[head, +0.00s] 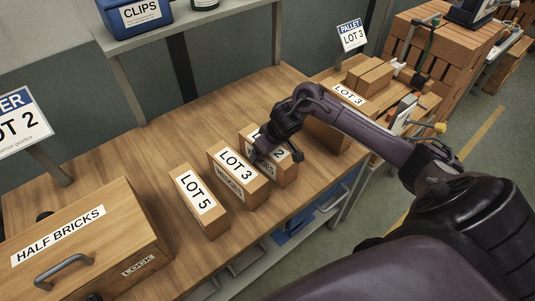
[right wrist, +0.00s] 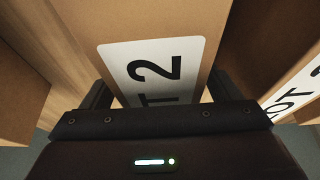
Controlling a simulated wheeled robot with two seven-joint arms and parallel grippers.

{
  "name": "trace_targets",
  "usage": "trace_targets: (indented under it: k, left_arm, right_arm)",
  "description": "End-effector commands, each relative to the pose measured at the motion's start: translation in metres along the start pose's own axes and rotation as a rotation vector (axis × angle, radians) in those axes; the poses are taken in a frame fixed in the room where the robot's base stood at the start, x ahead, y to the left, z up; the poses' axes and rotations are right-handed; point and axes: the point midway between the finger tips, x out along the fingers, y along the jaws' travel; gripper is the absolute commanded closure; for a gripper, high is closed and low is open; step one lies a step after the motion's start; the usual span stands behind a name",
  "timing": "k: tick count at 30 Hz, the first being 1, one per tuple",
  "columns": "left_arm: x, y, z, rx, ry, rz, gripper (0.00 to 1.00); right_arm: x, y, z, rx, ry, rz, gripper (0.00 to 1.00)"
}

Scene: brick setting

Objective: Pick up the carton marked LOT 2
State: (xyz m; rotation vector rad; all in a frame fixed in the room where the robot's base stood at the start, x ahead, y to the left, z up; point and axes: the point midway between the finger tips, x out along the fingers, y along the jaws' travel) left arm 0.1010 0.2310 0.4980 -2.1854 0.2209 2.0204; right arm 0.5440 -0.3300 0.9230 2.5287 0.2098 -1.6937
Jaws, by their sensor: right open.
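The LOT 2 carton (head: 284,175) is a brown box standing on the wooden bench, third in a row of cartons. My right gripper (head: 277,156) is over its top and hides part of its label. In the right wrist view the carton (right wrist: 205,30), with its white label reading 2, lies between the two open fingers (right wrist: 160,95). Whether the fingers touch its sides cannot be told. My left gripper is not in view.
The LOT 3 carton (head: 236,178) and LOT 5 carton (head: 199,203) stand close on the left. Another carton (head: 328,133) stands on the right, near the pallet marked LOT 3. A HALF BRICKS box (head: 95,262) sits at lower left. Bare bench lies behind the row.

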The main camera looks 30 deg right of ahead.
Motion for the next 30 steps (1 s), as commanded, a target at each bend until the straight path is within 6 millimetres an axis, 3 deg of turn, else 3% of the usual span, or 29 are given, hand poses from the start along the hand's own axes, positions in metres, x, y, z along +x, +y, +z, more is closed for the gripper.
trace_targets:
  k: [8,25,30]
  left_arm:
    - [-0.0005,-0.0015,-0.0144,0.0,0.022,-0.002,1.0]
    - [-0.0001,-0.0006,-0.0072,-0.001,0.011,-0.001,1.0]
    - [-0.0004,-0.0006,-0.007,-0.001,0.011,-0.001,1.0]
  right_arm:
    - [0.0035,0.0004,-0.0003,0.0,0.001,0.001,0.16]
    - [0.0032,0.0006,-0.0003,0.001,0.001,0.002,0.91]
    - [0.0016,0.001,-0.0027,0.001,0.006,0.002,0.94]
